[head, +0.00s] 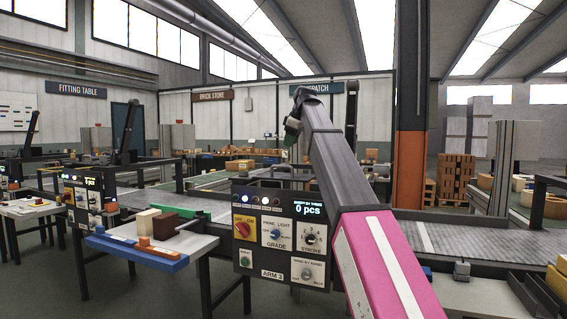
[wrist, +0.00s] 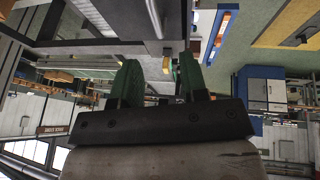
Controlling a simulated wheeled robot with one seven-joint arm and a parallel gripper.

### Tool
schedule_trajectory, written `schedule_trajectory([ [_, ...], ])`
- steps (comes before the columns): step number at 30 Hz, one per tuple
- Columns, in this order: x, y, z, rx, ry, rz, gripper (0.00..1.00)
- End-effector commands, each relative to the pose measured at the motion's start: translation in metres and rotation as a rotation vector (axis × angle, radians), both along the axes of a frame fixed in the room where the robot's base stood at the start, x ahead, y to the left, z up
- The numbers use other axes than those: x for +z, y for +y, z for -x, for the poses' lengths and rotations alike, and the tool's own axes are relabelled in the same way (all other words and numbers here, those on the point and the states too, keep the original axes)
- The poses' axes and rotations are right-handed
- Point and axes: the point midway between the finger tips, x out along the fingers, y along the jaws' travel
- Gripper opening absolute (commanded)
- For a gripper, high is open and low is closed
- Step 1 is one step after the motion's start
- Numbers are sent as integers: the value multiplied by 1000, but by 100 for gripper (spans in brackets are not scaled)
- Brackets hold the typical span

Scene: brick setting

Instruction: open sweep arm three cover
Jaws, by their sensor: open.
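The control panel marked ARM 3 (head: 262,274) is a dark box in the middle of the head view, partly hidden on its right by my pink and grey arm. It has a lit display reading 0 pcs (head: 308,210), a yellow plate with a red knob (head: 243,228), a light-and-grade plate (head: 277,231), a STROKE dial (head: 311,237), and a small green button (head: 244,261). I cannot tell which part is the cover. My gripper (head: 292,130) is raised high above and behind the panel. In the wrist view its green fingers (wrist: 157,78) are apart with nothing between them.
A conveyor (head: 450,238) runs behind the panel. A small table with a blue edge (head: 135,251) holds a cream block (head: 148,222) and brown and orange bricks at left. An orange and dark post (head: 411,170) stands right of my arm. Dark trays (head: 535,295) lie at lower right.

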Motion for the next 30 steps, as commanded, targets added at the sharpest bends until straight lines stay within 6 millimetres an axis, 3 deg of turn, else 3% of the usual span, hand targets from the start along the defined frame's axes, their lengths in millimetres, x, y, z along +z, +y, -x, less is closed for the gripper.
schedule_trajectory([
  [5, 1, 3, 0, 9, -3, 1, 40],
  [21, -75, 27, -25, 7, -2, 1, 40],
  [30, -93, 33, -31, 7, -3, 0, 40],
])
